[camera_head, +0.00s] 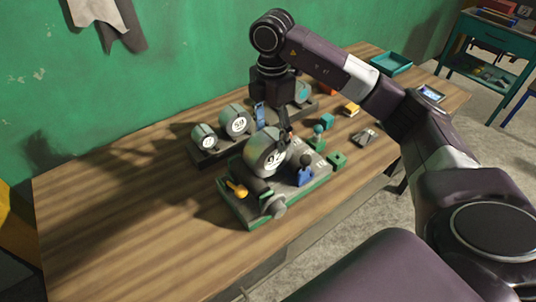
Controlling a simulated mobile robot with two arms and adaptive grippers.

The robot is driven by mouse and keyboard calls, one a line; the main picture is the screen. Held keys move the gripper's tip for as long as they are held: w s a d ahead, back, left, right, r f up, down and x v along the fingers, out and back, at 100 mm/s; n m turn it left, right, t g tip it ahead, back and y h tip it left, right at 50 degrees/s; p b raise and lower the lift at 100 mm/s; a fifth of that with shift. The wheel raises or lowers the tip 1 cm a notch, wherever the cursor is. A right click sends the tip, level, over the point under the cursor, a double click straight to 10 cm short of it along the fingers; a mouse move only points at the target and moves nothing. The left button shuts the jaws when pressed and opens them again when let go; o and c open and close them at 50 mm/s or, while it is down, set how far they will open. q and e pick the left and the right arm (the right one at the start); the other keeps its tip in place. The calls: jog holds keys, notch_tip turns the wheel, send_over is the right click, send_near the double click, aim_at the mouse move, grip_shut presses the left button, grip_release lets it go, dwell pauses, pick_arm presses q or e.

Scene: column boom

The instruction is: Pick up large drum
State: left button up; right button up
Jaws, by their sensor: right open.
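The large drum (262,150), a grey wheel with a pale marked face, stands upright on a green-edged base (240,207) on the wooden table. Two smaller drums, one with a white dial face (237,121) and a smaller one (203,138), stand on a dark holder behind it to the left. My right gripper (285,131) comes down from above, just over the upper right rim of the large drum. It is open; whether a finger touches the drum I cannot tell. The gripper partly hides another drum (302,92) behind. My left gripper is not in view.
The base also carries a yellow part (236,188), a blue part (305,171) and green blocks (337,159). A yellow block (351,109) and a teal tray (391,63) are farther right. The table's left part (110,220) is clear. A green wall rises behind.

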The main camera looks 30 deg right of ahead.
jog(key=shift+s+a+f+p, duration=0.1)
jog(key=shift+f+p, duration=0.35)
jog(key=shift+f, duration=0.35)
jog(key=f, duration=0.1)
jog(key=f+p, duration=0.1)
jog(key=f, duration=0.1)
jog(key=f+p, duration=0.1)
jog(key=shift+a+f, duration=0.25)
jog(key=shift+a, duration=0.15)
jog(key=shift+f, duration=0.2)
jog(key=c, duration=1.6)
jog(key=shift+r, duration=0.2)
jog(key=shift+c, duration=0.2)
jog(key=r+b, duration=0.1)
jog(key=r, duration=0.2)
jog(key=r+b, duration=0.1)
jog(key=r, duration=0.3)
jog(key=shift+w+r+b, duration=0.2)
jog(key=shift+r+b, duration=0.05)
jog(key=shift+b, duration=0.1)
notch_tip(320, 180, up, 12)
jog(key=shift+p, duration=0.4)
